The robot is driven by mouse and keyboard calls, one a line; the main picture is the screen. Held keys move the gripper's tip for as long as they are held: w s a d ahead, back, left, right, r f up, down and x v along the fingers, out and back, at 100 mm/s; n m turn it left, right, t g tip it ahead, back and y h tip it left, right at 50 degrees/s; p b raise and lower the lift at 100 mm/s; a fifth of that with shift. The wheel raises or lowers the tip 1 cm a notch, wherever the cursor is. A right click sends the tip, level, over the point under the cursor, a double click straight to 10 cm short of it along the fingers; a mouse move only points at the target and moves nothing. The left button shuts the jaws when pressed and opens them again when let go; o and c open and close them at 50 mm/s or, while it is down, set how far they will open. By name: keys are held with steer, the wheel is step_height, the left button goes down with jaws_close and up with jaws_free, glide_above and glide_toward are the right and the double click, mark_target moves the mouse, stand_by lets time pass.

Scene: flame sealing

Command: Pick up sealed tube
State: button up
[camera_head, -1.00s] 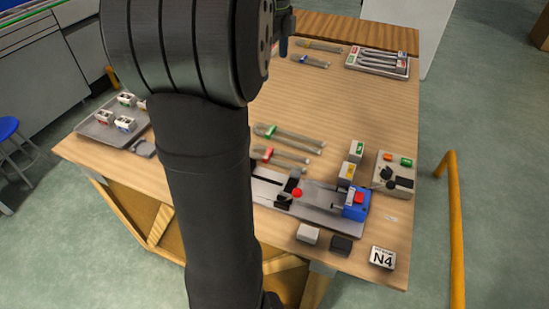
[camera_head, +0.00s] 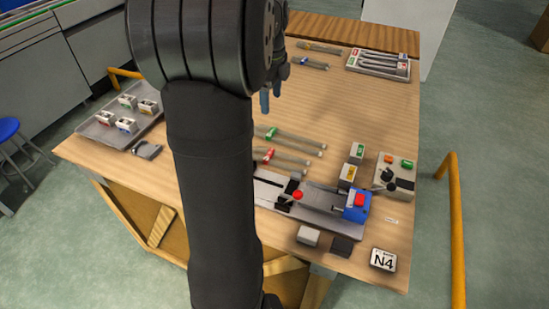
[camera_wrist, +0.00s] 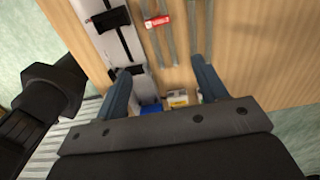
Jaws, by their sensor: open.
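Grey tubes lie in pairs on the wooden table, each pair with a coloured clip: green (camera_head: 272,133), red (camera_head: 268,156), blue (camera_head: 304,61) and yellow (camera_head: 307,44). I cannot tell which tube is sealed. My gripper (camera_head: 270,96) is open and empty, above the table behind the green-clipped pair. In the wrist view my gripper (camera_wrist: 163,87) has its fingers spread, with the red-clipped tubes (camera_wrist: 159,20) beyond them. The sealing device (camera_wrist: 118,35) lies beside these tubes. My arm hides part of the table and the device's left end.
The sealing device (camera_head: 325,222) has a blue block (camera_head: 356,207). A control box (camera_head: 403,184) and small labelled blocks (camera_head: 347,174) stand right of the tubes. A tube tray (camera_head: 350,62) is back right, a connector tray (camera_head: 92,127) left. The table's middle (camera_head: 345,105) is clear.

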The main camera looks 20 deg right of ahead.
glide_above(268, 154)
steer(key=f, duration=1.5)
steer(key=shift+s+d+f, duration=0.1)
steer(key=shift+d+f, duration=0.05)
steer(key=shift+d, duration=0.2)
steer(key=shift+w+a+f, duration=0.1)
steer(key=shift+a+f, duration=0.1)
steer(key=shift+f, duration=1.15)
steer(key=shift+w+a+f, duration=0.1)
steer(key=shift+a+f, duration=0.05)
steer(key=shift+f, duration=1.15)
steer(key=c, duration=0.8)
